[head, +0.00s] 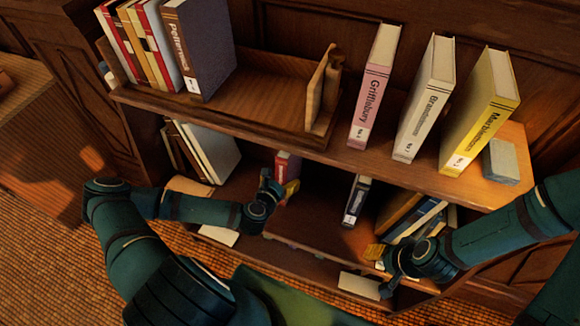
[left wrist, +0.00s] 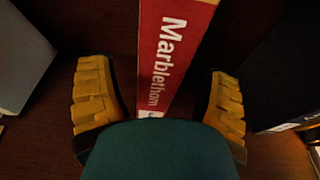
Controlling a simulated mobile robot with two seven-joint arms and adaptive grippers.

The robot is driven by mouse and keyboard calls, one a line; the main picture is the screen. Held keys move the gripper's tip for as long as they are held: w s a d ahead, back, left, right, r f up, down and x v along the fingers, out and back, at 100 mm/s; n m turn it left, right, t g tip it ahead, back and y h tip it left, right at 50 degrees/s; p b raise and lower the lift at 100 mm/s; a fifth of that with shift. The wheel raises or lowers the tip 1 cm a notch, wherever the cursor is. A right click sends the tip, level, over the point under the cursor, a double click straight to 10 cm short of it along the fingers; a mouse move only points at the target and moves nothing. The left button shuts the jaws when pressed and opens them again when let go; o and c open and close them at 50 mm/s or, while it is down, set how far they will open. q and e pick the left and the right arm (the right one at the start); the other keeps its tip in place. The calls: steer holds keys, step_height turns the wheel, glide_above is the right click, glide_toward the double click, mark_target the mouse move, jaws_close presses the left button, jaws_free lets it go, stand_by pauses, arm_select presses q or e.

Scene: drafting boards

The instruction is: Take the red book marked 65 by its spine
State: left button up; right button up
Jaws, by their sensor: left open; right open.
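The lower end of the spine is hidden by my gripper, so I cannot read a number 65. My left gripper (head: 282,190) is open in front of this book. In the left wrist view the fingers of my left gripper (left wrist: 160,108) stand on either side of the spine, with gaps showing. My right gripper (head: 378,258) is open and empty-looking by the lower shelf's right part.
A dark book (head: 355,200) stands alone to the right of the red one. Leaning books (head: 410,215) fill the lower shelf's right end, pale ones (head: 208,150) its left. Above, the top shelf (head: 330,155) overhangs, bearing a wooden rack (head: 250,85) and several upright books.

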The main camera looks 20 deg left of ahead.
arm_select(q)
steer(key=b+x, duration=0.1)
steer(key=x, duration=0.3)
steer(key=shift+f, duration=0.25)
steer(key=shift+c, duration=0.3)
jaws_close()
steer(key=shift+r, duration=0.15)
